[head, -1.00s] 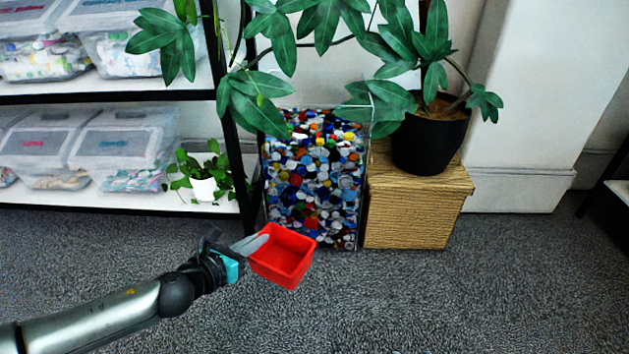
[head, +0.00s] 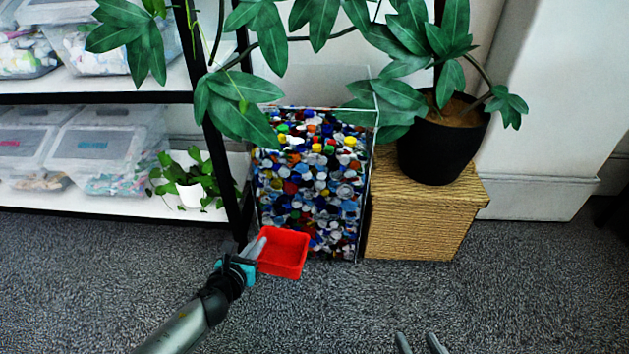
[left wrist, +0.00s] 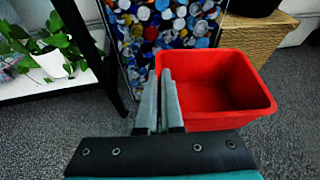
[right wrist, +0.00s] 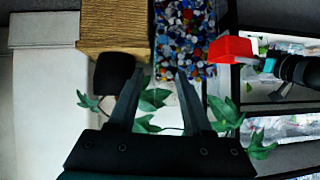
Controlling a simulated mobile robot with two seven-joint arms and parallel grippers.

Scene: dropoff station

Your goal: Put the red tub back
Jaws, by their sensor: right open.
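The red tub (head: 285,252) is empty, with its open side up, in front of the clear bin of bottle caps (head: 312,190). My left gripper (head: 257,246) is shut on the tub's left wall, one finger inside. In the left wrist view the fingers (left wrist: 165,95) pinch the rim of the tub (left wrist: 218,90). The tub also shows in the right wrist view (right wrist: 231,48), held by my left arm. My right gripper (head: 420,343) is open and empty at the bottom edge of the head view; its fingers (right wrist: 160,90) are spread in the right wrist view.
A woven box (head: 415,220) with a black plant pot (head: 440,150) stands right of the bin. Leaves hang over the bin's top. A shelf (head: 90,200) with lidded boxes and a small white pot (head: 190,194) is at the left. The grey carpet in front is free.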

